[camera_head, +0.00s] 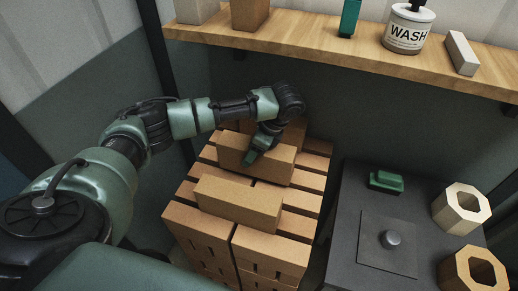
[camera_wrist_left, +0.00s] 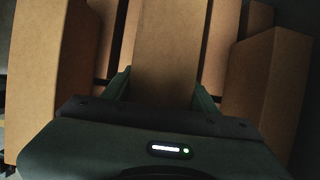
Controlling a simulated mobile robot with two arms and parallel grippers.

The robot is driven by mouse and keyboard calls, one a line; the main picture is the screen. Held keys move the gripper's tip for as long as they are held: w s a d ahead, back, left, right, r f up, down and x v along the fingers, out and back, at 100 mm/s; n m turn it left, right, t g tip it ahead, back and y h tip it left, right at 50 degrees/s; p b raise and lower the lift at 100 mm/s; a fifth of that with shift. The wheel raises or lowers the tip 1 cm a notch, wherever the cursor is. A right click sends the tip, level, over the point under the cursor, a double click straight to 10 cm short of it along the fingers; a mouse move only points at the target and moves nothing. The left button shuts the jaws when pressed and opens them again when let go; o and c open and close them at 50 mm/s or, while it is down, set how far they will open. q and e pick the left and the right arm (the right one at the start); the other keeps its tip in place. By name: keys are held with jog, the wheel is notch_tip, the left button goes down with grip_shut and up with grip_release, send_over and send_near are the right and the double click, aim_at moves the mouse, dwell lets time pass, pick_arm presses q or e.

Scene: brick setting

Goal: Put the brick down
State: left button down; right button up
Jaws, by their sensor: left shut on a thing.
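My left gripper (camera_head: 254,152) points down over the middle of three tan bricks on top of a slatted stack. It is shut on this middle brick (camera_head: 277,164). In the left wrist view the held brick (camera_wrist_left: 172,45) lies between the two fingers (camera_wrist_left: 160,88). Another brick (camera_head: 238,203) lies in front of it, and a third (camera_head: 294,132) is behind, partly hidden by the arm. In the wrist view neighbouring bricks stand to the left (camera_wrist_left: 42,75) and right (camera_wrist_left: 266,85), with gaps. I cannot tell whether the held brick touches the stack. My right gripper is not in view.
The slatted stack (camera_head: 268,245) has bare slats at its right side. A dark table (camera_head: 355,215) at right holds a green block (camera_head: 386,181) and hexagonal rings (camera_head: 461,208). A wooden shelf (camera_head: 330,55) with a WASH bottle (camera_head: 408,30) crosses the back, above the stack.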

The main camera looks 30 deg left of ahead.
pick_arm(q)
jog(key=shift+d+f, duration=0.1)
jog(key=shift+f, duration=1.15)
jog(key=shift+c, duration=2.2)
grip_release()
jog(key=shift+f, duration=0.2)
jog(key=shift+s, duration=0.1)
jog(key=shift+r, duration=0.15)
jog(key=v, duration=0.7)
jog(key=shift+d+r+b, duration=0.15)
jog(key=shift+r+b, duration=0.1)
jog(key=shift+b, duration=0.15)
